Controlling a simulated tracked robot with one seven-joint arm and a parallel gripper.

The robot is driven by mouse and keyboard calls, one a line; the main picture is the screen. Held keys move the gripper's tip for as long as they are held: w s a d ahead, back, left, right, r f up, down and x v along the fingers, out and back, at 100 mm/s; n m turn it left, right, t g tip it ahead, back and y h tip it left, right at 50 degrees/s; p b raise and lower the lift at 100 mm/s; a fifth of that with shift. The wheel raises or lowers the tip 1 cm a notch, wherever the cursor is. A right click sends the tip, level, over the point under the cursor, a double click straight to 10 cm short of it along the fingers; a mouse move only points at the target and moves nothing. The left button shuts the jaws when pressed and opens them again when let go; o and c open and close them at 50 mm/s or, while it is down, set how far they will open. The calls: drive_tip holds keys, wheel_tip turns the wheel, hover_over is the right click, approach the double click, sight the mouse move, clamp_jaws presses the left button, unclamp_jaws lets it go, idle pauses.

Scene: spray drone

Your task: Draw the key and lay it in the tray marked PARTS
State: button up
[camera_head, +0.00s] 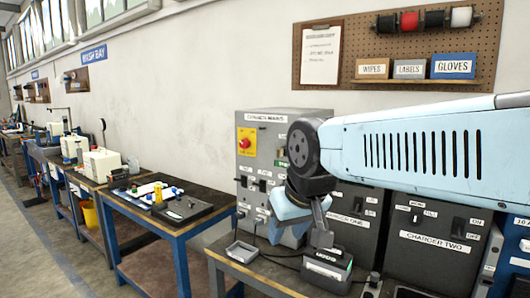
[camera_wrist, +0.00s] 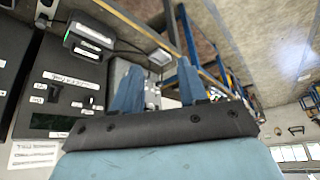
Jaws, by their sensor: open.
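My gripper (camera_head: 318,228) is in front of the grey mains cabinet (camera_head: 262,150), above the bench. In the wrist view its two blue fingers (camera_wrist: 160,78) stand apart with nothing held between them. A small shallow grey tray (camera_head: 242,252) lies on the bench, left of and below my gripper. I cannot read PARTS on it. I cannot make out the key in either view; my gripper and arm hide part of the cabinet and chargers.
A dark charging unit with a green light (camera_head: 327,265) stands on the bench below my gripper; it also shows in the wrist view (camera_wrist: 90,38). Black chargers (camera_head: 433,235) line the back. A neighbouring bench (camera_head: 150,228) carries a tray of small parts. Open floor is at left.

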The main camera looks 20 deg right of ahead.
drive_tip(key=shift+w, duration=0.1)
drive_tip(key=shift+o, duration=1.2)
drive_tip(key=shift+w+a+r, duration=0.1)
drive_tip(key=shift+w+r, duration=0.05)
drive_tip(key=shift+w, duration=0.1)
drive_tip(key=shift+o, duration=0.6)
drive_tip(key=w+a+r+m+t+y, duration=0.1)
drive_tip(key=w+a+r, duration=0.1)
drive_tip(key=w, duration=0.4)
drive_tip(key=w+a+r+m+t, duration=0.1)
drive_tip(key=w+r+m+t, duration=0.1)
drive_tip(key=w, duration=0.4)
drive_tip(key=shift+a+m+t+y, duration=0.3)
drive_tip(key=shift+a+y, duration=0.05)
drive_tip(key=shift+y, duration=0.05)
drive_tip(key=w+d+r+m+t+h, duration=0.1)
drive_tip(key=w+r+m+t, duration=0.1)
drive_tip(key=w+m, duration=0.35)
drive_tip(key=w+r+m+t+h, duration=0.1)
drive_tip(key=w+r+m+t, duration=0.15)
drive_tip(key=w, duration=0.65)
drive_tip(key=w+d+f+m+g+h, duration=0.4)
drive_tip(key=w+d+m+h, duration=0.4)
drive_tip(key=d+m+h, duration=0.4)
drive_tip(key=shift+w+d+f+m+h, duration=0.35)
drive_tip(key=shift+m+h, duration=1.05)
drive_tip(key=shift+m, duration=1.5)
drive_tip(key=shift+s+f, duration=0.1)
